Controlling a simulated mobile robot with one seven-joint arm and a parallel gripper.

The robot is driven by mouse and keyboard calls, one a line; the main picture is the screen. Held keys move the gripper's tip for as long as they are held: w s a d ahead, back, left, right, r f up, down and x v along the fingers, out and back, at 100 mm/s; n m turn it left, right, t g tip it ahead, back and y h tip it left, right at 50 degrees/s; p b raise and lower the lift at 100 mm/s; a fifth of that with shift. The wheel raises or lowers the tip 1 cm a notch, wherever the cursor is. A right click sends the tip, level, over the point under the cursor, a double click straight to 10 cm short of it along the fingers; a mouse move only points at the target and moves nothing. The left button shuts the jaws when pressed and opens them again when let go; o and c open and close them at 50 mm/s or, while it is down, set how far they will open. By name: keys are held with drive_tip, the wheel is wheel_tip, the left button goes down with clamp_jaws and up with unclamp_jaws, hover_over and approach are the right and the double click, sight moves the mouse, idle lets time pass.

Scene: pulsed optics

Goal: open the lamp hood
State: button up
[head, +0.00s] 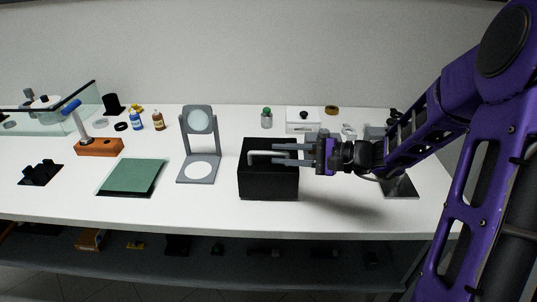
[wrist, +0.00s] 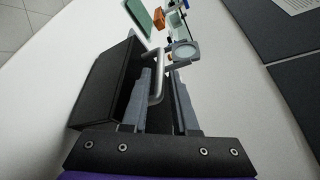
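The lamp hood is a black box (head: 268,185) on the white table, right of the middle in the head view. It also shows in the wrist view (wrist: 100,85), at the left. A grey bar handle (head: 255,158) is on it; in the wrist view the handle (wrist: 156,72) rises between my fingers. My gripper (head: 279,154) reaches in from the right above the box. In the wrist view its two fingers (wrist: 160,82) stand apart, one on each side of the handle, with a gap visible. The hood looks closed, though my fingers hide part of its top.
A grey stand with a round disc (head: 200,122) is left of the box. A green book-like pad (head: 133,177) and an orange block with a blue-handled tool (head: 100,147) lie farther left. Small bottles and a white box (head: 302,114) stand behind. Bare table lies in front.

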sight(275, 154)
drive_tip(key=shift+x, duration=2.05)
clamp_jaws()
